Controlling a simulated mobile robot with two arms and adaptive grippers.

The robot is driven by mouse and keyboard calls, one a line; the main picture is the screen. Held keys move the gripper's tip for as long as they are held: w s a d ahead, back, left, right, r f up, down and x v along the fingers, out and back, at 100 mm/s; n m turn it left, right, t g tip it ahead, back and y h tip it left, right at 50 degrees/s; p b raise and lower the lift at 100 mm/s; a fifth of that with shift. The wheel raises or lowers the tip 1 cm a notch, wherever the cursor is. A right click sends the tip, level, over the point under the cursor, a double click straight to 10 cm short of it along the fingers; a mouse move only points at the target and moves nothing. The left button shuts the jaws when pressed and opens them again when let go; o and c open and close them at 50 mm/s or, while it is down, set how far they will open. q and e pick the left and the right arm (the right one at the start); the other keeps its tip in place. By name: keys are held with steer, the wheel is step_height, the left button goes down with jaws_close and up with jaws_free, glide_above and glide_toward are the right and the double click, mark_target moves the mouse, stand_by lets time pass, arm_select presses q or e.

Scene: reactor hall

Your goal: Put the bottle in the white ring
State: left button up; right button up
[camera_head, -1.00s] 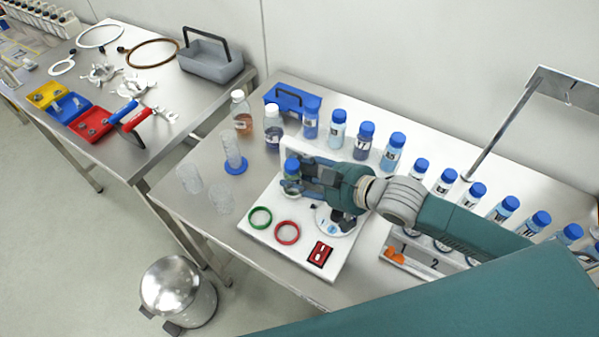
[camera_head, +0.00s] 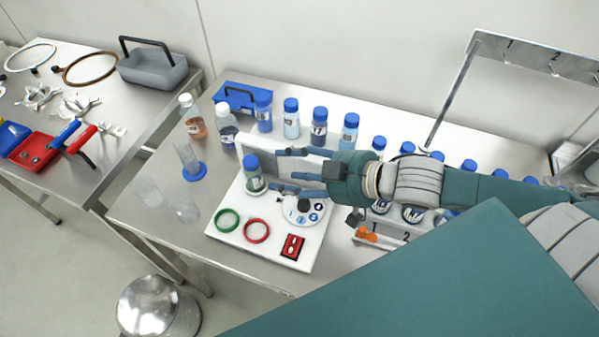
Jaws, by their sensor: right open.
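The bottle (camera_head: 252,171) has a blue cap and greenish contents. It stands upright on the white board (camera_head: 238,242), near its back left corner. A pale rim shows low around the bottle's base and looks like the white ring, but it is hard to tell from the white board. My right gripper (camera_head: 284,171) is open and empty just right of the bottle, with its fingers pointing left towards it. The fingers look apart from the bottle. My left gripper is not in view.
A green ring (camera_head: 227,220), a red ring (camera_head: 257,231), a red block (camera_head: 292,246) and a round dial (camera_head: 311,212) are on the board. Blue-capped bottles (camera_head: 319,127) stand behind. Clear glassware (camera_head: 184,207) stands left of the board.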

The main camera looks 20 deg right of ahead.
steer(key=shift+v, duration=1.35)
steer(key=shift+f, duration=0.1)
